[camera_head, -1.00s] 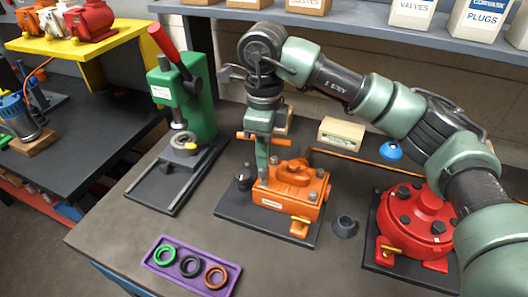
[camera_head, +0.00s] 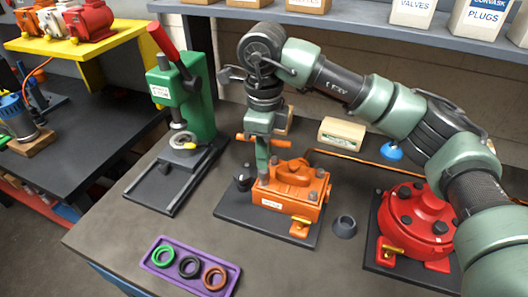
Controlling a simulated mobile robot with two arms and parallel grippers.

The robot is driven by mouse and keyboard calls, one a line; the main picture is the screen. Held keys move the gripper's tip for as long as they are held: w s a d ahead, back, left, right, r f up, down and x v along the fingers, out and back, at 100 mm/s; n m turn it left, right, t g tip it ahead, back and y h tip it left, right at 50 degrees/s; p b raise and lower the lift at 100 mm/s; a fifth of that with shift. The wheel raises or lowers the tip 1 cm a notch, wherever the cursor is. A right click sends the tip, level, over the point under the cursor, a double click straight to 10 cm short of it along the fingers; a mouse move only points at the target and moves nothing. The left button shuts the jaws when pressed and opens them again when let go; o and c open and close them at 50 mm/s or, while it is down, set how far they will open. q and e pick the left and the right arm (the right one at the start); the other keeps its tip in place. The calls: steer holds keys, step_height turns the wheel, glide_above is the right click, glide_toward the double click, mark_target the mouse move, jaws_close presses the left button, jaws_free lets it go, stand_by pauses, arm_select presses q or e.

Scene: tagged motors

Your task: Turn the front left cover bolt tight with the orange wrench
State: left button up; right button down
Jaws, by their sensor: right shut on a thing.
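The orange motor (camera_head: 290,190) sits on a dark base plate on the bench, with a raised cover and grey bolts on top. My right gripper (camera_head: 262,150) is above the left side of this motor, pointing down and shut on the orange wrench (camera_head: 282,142). The wrench's orange bar sticks out on both sides of the fingers. The fingers and wrench reach down to the cover's left edge. The front left cover bolt is hidden or too small to tell there, so I cannot tell whether the wrench sits on it. My left gripper is out of view.
A red motor (camera_head: 418,215) stands right, partly behind my right arm. A dark cone-shaped piece (camera_head: 344,226) lies between the motors. A green press (camera_head: 185,105) stands left. A purple tray (camera_head: 157,262) with three rings lies in front. Bare bench shows around the tray.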

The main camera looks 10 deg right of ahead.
steer(key=shift+f+b, duration=0.65)
steer(key=shift+f, duration=0.35)
